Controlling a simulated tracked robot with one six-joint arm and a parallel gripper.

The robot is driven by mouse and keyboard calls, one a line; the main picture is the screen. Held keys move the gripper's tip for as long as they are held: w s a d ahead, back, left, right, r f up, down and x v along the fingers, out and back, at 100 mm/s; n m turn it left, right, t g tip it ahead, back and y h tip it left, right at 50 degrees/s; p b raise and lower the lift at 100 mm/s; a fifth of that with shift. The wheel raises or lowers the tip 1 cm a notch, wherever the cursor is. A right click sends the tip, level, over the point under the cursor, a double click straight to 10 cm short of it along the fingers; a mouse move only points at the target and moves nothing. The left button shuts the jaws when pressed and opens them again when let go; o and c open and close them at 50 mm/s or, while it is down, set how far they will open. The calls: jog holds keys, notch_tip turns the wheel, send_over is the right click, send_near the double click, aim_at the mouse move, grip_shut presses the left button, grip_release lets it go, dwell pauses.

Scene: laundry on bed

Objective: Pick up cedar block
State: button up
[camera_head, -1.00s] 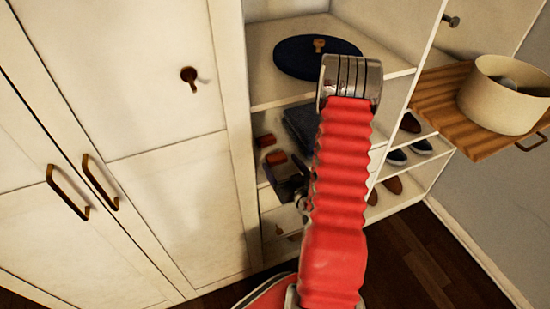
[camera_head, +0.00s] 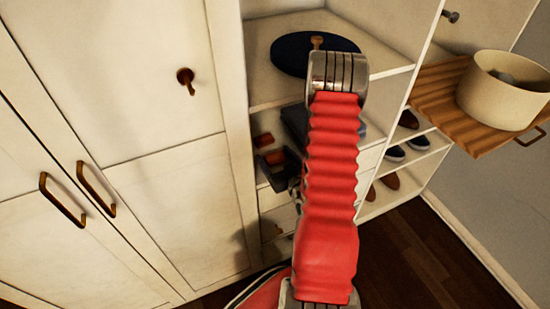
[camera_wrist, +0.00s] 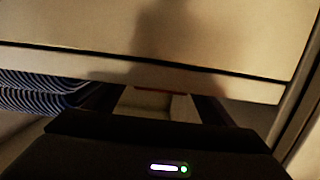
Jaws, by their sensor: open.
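Two small reddish-brown blocks, likely cedar, lie on the middle shelf in the head view: one farther back (camera_head: 263,141) and one nearer (camera_head: 275,157). My dark gripper (camera_head: 278,172) is just in front of the nearer block, low in the shelf opening and partly hidden by my arm. In the wrist view my gripper (camera_wrist: 156,98) is open, with dark fingers on both sides of a pale gap. Only a faint reddish patch shows at the top of that gap; I cannot tell whether it is a block. No block is visibly held.
Dark folded cloth (camera_head: 296,122) lies right of the blocks; blue striped fabric (camera_wrist: 40,90) shows left in the wrist view. A round dark-blue item (camera_head: 290,52) sits on the shelf above. Cabinet doors (camera_head: 160,190) stand left; shoes (camera_head: 390,181) sit on lower shelves at right.

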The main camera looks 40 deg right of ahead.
aim_at(275, 157)
jog(key=shift+c, duration=0.6)
jog(key=c, duration=1)
jog(key=shift+r, duration=0.1)
jog(key=shift+r, duration=4.9)
